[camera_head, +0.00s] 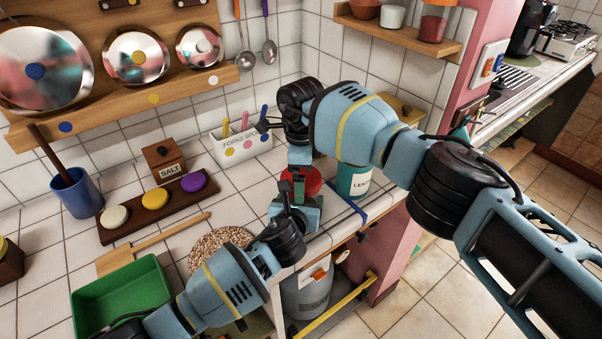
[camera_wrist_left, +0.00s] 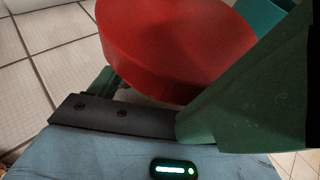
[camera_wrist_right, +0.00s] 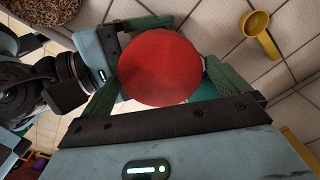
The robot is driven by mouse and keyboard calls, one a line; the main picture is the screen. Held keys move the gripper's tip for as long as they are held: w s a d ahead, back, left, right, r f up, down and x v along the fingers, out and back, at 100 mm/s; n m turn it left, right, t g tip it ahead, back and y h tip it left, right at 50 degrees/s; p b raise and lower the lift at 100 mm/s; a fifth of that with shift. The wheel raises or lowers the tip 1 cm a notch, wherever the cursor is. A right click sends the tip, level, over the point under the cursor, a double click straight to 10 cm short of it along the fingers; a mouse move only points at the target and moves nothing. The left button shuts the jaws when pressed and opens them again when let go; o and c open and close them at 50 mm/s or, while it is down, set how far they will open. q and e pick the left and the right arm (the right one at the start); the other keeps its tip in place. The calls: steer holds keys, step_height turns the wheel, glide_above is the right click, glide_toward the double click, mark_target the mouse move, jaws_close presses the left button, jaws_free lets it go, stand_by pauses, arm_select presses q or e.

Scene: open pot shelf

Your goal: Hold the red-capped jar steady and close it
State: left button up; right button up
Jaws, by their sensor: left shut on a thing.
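The red cap (camera_head: 306,181) shows at the counter's front edge in the head view, and as a round red disc (camera_wrist_right: 160,68) in the right wrist view. The jar body under it is mostly hidden by my grippers, so I cannot tell how the cap sits. My left gripper (camera_head: 297,209) is shut on the jar, low beside the cap; its green finger (camera_wrist_left: 255,90) stands close to the cap (camera_wrist_left: 175,45) in the left wrist view. My right gripper (camera_head: 299,178) is over the cap from above, with its green fingers apart on either side of it and a small gap at the right.
A teal labelled jar (camera_head: 354,181) stands just right of the cap. A white utensil box (camera_head: 240,147) and a salt box (camera_head: 165,160) are behind. A speckled round mat (camera_head: 205,243) and a green tray (camera_head: 122,296) lie left. A yellow scoop (camera_wrist_right: 257,25) lies nearby.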

steer(key=shift+r, duration=2.3)
steer(key=shift+w+a+r+m+t, duration=0.2)
steer(key=shift+w+a+r+m, duration=0.1)
steer(key=shift+r, duration=0.25)
steer(key=shift+w+a+r+m+t, duration=0.2)
steer(key=shift+w+r, duration=0.1)
steer(key=shift+r, duration=0.2)
steer(key=m, duration=0.4)
steer(key=shift+s+d+r, duration=0.25)
steer(key=shift+s+r, duration=0.05)
steer(key=shift+r, duration=0.05)
steer(key=m, duration=0.5)
steer(key=shift+s+d+r+g, duration=0.2)
steer(key=shift+s+r+g, duration=0.05)
steer(key=shift+r+g, duration=0.15)
steer(key=shift+f, duration=0.1)
